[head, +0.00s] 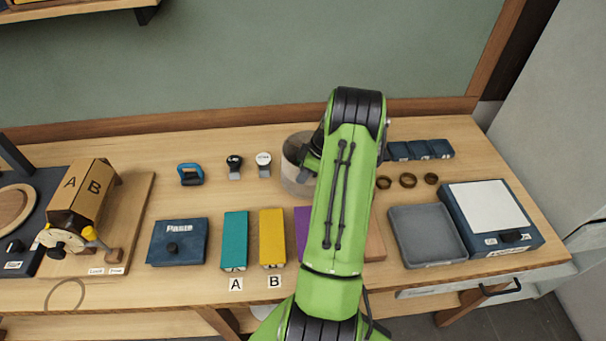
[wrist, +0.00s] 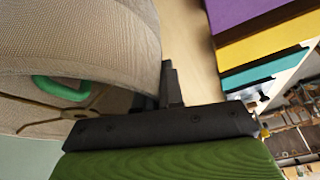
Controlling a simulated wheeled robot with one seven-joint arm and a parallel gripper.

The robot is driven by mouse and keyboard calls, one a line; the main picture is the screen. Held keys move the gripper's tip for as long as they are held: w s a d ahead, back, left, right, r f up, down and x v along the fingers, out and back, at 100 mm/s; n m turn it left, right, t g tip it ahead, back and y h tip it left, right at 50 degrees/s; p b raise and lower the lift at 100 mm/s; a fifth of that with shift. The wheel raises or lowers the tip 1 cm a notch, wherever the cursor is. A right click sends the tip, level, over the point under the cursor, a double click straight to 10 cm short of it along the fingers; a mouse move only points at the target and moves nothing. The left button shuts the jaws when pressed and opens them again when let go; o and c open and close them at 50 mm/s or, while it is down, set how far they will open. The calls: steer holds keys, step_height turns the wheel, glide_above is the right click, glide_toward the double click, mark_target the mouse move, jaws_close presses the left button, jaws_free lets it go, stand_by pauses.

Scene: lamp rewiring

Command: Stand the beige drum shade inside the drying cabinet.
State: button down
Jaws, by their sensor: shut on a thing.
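The beige drum shade (wrist: 85,35) fills the upper left of the wrist view, with its open end and inner wire frame showing. In the head view a strip of the shade (head: 294,177) shows left of my green arm, over the back of the bench; the rest is hidden by the arm. My gripper (wrist: 171,88) is shut on the edge of the shade's wall. In the head view its dark jaws are mostly hidden behind the arm. I cannot make out a drying cabinet for certain.
A tall pale grey body (head: 550,110) stands at the right, past the bench end. On the bench (head: 135,280) are a grey tray (head: 428,236), a blue box with a white top (head: 488,207), teal (head: 235,240) and yellow blocks (head: 272,238), and a winding jig (head: 80,205) at left.

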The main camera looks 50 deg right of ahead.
steer(key=shift+f, duration=0.1)
steer(key=shift+f, duration=0.1)
steer(key=c, duration=1.3)
jaws_free()
steer(key=shift+o, duration=0.2)
steer(key=shift+r, duration=0.3)
steer(key=v, duration=1.2)
steer(key=shift+p, duration=0.35)
